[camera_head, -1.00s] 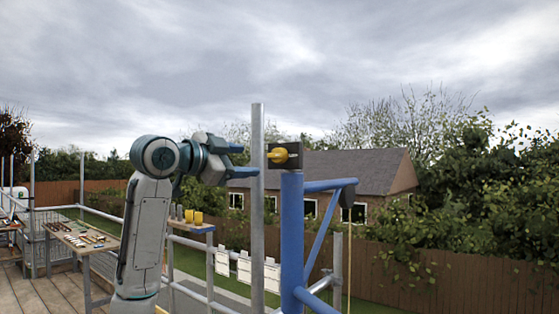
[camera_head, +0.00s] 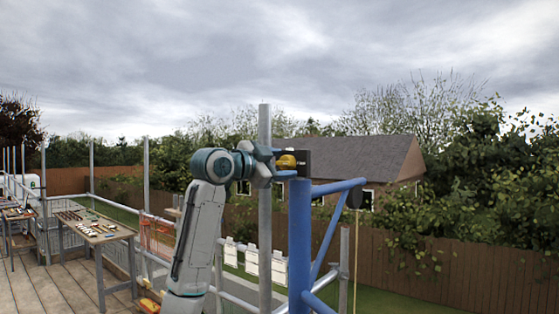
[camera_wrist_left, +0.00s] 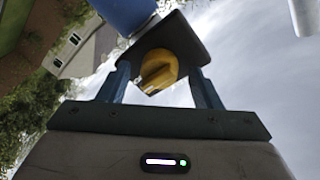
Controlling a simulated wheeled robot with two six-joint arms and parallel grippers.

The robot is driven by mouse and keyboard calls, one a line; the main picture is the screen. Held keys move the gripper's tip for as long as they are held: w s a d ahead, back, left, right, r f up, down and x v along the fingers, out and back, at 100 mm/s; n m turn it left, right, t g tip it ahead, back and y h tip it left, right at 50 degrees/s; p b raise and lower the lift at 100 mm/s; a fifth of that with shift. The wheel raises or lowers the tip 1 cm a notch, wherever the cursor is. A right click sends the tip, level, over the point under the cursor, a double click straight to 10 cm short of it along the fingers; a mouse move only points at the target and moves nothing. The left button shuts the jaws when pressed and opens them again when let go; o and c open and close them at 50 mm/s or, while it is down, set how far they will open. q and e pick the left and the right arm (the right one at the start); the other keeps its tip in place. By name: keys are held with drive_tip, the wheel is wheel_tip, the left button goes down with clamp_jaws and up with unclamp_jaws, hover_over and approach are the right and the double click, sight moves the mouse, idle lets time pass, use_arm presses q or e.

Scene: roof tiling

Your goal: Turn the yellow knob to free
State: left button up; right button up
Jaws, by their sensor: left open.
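The yellow knob (camera_head: 287,161) sits on a dark plate (camera_head: 304,158) at the top of a blue post (camera_head: 299,240). My left gripper (camera_head: 284,162) is open with its fingers at the knob, one above and one below it in the head view. In the left wrist view the knob (camera_wrist_left: 159,71) shows between the two blue fingers (camera_wrist_left: 160,85), with a gap on each side. The dark plate fills the space behind it. I cannot tell the knob's setting from its markings. My right gripper is not in view.
A grey upright pole (camera_head: 265,220) stands close beside my left wrist. A blue brace (camera_head: 330,230) and arm run right from the post. A workbench (camera_head: 95,225) with small items stands at the left. Railings cross behind; open sky lies above.

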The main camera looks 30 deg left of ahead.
use_arm(q)
drive_tip(key=shift+c, duration=0.5)
drive_tip(key=c, duration=0.9)
drive_tip(key=shift+f, duration=0.1)
drive_tip(key=shift+n, duration=0.3)
drive_tip(key=n+b, duration=0.2)
drive_tip(key=n, duration=0.2)
drive_tip(key=shift+f+n+t, duration=0.15)
drive_tip(key=shift+n+t, duration=0.25)
drive_tip(key=n+b, duration=0.2)
drive_tip(key=n, duration=0.2)
drive_tip(key=shift+n, duration=0.4)
drive_tip(key=n+y+b, duration=0.1)
drive_tip(key=n+b, duration=0.1)
drive_tip(key=n, duration=0.2)
drive_tip(key=shift+d+n+t, duration=0.15)
drive_tip(key=shift+n+t, duration=0.15)
drive_tip(key=shift+n, duration=0.1)
drive_tip(key=shift+n+y+b, duration=0.4)
drive_tip(key=shift+n+b, duration=0.7)
drive_tip(key=shift+n, duration=1)
